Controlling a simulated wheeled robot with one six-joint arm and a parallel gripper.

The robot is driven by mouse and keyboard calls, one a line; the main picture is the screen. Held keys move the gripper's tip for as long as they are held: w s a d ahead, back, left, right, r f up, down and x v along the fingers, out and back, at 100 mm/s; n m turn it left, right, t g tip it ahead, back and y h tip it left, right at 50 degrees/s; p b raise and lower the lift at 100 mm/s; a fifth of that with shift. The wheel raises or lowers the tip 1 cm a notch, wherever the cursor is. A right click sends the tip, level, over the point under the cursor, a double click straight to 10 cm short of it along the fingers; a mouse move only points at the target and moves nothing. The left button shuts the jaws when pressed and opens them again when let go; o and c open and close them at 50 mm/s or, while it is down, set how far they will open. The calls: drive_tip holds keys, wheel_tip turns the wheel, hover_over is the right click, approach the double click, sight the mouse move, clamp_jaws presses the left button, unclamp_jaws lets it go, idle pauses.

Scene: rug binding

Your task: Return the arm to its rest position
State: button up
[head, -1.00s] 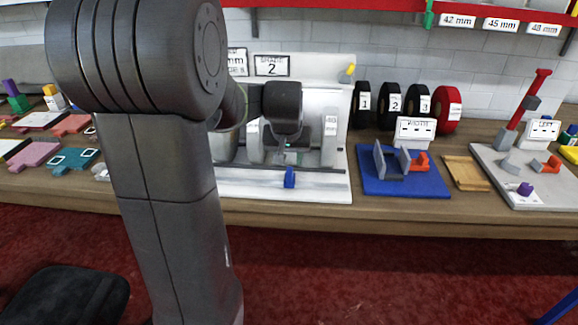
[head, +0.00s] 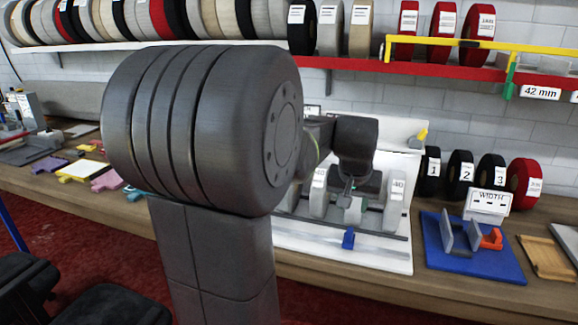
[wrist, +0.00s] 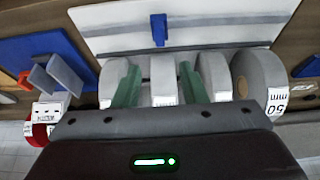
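My arm fills the middle of the head view, its large grey joint hiding part of the bench. My gripper (head: 346,198) is at the white station (head: 330,248), pointing down among grey rolls (head: 393,205). In the wrist view my gripper (wrist: 156,80) has its two green fingers spread apart. A grey roll (wrist: 163,75) shows between them with gaps on both sides, so nothing looks gripped. Whether the fingers touch any roll cannot be told. A blue block (head: 348,238) sits at the station's front.
A blue board (head: 480,264) with grey plates and an orange piece lies right of the station. Black and red rolls (head: 522,182) stand behind it. A red shelf (head: 350,66) with rolls runs above. Coloured pieces (head: 105,180) lie left. Red floor shows in front.

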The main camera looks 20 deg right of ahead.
sight(348, 231)
drive_tip(key=x, duration=1.3)
drive_tip(key=shift+a, duration=0.1)
drive_tip(key=shift+a, duration=0.15)
